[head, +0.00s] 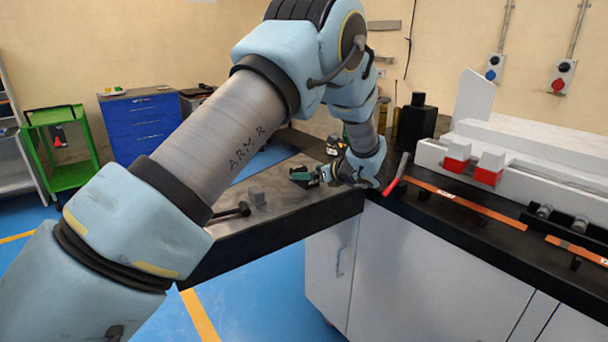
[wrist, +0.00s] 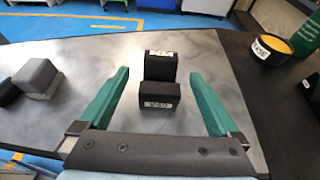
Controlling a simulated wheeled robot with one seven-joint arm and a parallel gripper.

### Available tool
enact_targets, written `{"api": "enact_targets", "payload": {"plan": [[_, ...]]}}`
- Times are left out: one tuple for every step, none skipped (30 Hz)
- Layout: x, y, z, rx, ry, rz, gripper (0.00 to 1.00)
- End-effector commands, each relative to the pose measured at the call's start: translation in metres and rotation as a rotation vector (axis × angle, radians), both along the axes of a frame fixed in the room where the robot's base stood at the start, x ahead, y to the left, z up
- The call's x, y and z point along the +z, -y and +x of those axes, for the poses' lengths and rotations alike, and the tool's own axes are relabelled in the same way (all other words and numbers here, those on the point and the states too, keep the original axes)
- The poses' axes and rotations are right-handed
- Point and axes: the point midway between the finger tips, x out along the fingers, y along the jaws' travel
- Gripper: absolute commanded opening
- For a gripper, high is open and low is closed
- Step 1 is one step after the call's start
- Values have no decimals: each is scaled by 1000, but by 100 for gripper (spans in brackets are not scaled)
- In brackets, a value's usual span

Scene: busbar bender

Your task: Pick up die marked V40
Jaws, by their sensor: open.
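The die marked V40 (wrist: 158,92) is a small black block with a white label on its near face. It sits on the grey metal tabletop, in the middle of the wrist view. My gripper (wrist: 158,73) is open, with one green finger on each side of the die in the picture and visible gaps to it. Whether the fingers are down at its height I cannot tell. In the head view my gripper (head: 306,178) is low over the table's far right part, and the die cannot be made out there.
Grey blocks (wrist: 38,76) lie to the left. A black tub with yellow contents (wrist: 270,50) stands at the right. A dark counter with a red-handled machine (head: 395,175) adjoins the table.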

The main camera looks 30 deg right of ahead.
Motion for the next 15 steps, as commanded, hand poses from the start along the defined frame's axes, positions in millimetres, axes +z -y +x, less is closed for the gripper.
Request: {"api": "enact_targets", "payload": {"plan": [[0, -2, 8, 3, -1, 2, 98], [-2, -3, 12, 4, -2, 3, 98], [-5, -3, 16, 4, -2, 3, 98], [-7, -4, 20, 4, -1, 1, 98], [-9, -4, 24, 3, -1, 1, 98], [-11, -5, 28, 2, -1, 1, 98], [-13, -5, 30, 2, -1, 1, 98], [-14, -5, 31, 1, -1, -1, 98], [-15, -5, 33, 0, -1, -1, 98], [-16, -5, 34, 0, -1, -1, 98], [-16, -5, 34, 0, -1, -1, 98], [-17, -5, 34, 0, 0, -1, 98], [-17, -5, 34, 0, 0, -1, 98], [-17, -5, 34, 0, 0, -1, 98], [-17, -5, 34, 0, 0, -1, 98]]}}
